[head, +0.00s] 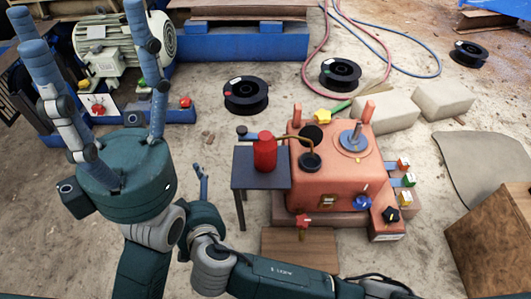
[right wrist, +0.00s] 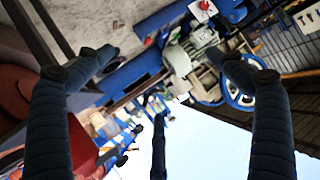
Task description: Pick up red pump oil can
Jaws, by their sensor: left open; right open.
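The red pump oil can (head: 265,153) stands upright on a small dark side table (head: 245,179) in the head view. Its thin brass spout points right over the salmon-red machine. My left gripper (head: 82,14) is large in the left foreground, fingers spread, open and empty, left of the can. My right gripper (head: 200,182) is left of the table, mostly hidden behind my arms, with a blue finger showing. In the right wrist view its fingers (right wrist: 160,75) are spread with nothing between them. I cannot surely make out the can in that view.
The salmon-red machine (head: 332,178) with knobs and valves stands close right of the table. Black spools (head: 245,95), pale blocks (head: 386,112) and hoses (head: 390,62) lie behind it. A motor (head: 108,45) on a blue frame is back left. A wooden box (head: 492,240) is at right.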

